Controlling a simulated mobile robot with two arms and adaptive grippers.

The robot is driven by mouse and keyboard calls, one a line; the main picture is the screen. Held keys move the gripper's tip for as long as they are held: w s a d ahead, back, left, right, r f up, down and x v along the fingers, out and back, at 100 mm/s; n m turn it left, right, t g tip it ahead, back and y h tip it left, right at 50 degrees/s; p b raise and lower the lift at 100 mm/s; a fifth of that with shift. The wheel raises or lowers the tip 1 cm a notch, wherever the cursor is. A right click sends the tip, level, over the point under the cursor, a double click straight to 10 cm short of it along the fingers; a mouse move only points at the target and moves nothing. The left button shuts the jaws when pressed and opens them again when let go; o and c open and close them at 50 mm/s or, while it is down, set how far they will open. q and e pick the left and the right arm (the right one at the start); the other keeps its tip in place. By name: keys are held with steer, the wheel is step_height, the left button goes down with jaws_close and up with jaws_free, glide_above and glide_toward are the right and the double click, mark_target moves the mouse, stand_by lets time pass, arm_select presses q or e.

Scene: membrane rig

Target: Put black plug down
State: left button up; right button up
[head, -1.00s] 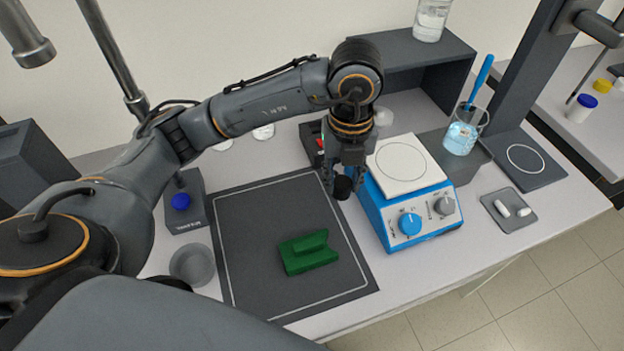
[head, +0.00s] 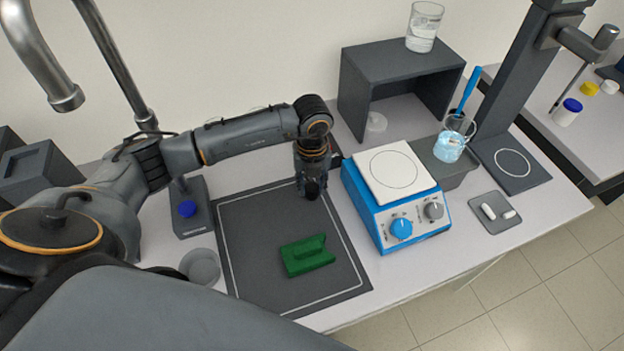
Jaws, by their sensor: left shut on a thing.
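My left gripper (head: 312,182) is shut on the black plug (head: 312,190), a small dark round piece at its fingertips. It points down at the back right part of the dark mat (head: 250,215), left of the blue hotplate (head: 395,205). I cannot tell whether the plug touches the mat or hangs above it. The gripper hides most of the plug. My right gripper does not show.
A green block (head: 306,257) lies on the mat's front part. A grey round dish (head: 200,267) and a stand with a blue knob (head: 188,208) are left of it. A grey shelf (head: 400,52) with a glass beaker (head: 424,28) stands behind. The mat's middle is clear.

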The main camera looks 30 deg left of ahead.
mark_target(313, 187)
arm_select(q)
steer(key=shift+d+f, duration=0.1)
steer(key=shift+f, duration=0.05)
steer(key=o, duration=1.1)
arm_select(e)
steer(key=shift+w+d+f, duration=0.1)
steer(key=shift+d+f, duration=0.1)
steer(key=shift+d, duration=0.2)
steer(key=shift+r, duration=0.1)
arm_select(q)
steer(key=shift+r, duration=0.3)
step_height(313, 187, up, 12)
steer(key=b, duration=0.4)
steer(key=shift+f, duration=0.1)
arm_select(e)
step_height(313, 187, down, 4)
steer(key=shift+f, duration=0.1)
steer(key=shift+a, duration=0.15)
